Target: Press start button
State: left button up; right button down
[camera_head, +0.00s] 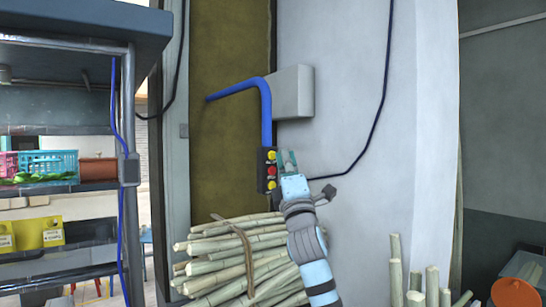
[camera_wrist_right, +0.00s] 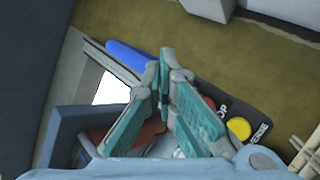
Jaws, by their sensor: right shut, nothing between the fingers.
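A small dark control box (camera_head: 262,172) hangs under a blue arm-like tube, with a yellow button (camera_head: 271,155) on top, a red one (camera_head: 271,171) in the middle and another yellow one below. My right gripper (camera_head: 287,158) is shut and empty, its tips just right of the box near the upper yellow button; contact cannot be told. In the right wrist view the closed fingers (camera_wrist_right: 166,58) cover part of the box. There the red button (camera_wrist_right: 209,103) shows beside letters "OP", and the lower yellow button (camera_wrist_right: 238,129) beside a partly hidden label. My left gripper is not in view.
A bundle of tied cane (camera_head: 235,255) stands below the box. A shelf (camera_head: 70,190) with a blue basket (camera_head: 48,162) is at the left. A grey wall box (camera_head: 295,92) is behind the blue tube (camera_head: 266,110). A dark cable hangs on the pale wall at right.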

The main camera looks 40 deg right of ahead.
jog(key=shift+w, duration=0.1)
jog(key=shift+w, duration=0.3)
jog(key=shift+w, duration=0.45)
dwell(0.8)
jog(key=shift+s+r, duration=0.1)
jog(key=shift+s, duration=0.05)
jog(key=shift+s+p, duration=0.5)
jog(key=shift+s, duration=0.15)
jog(key=shift+s, duration=0.15)
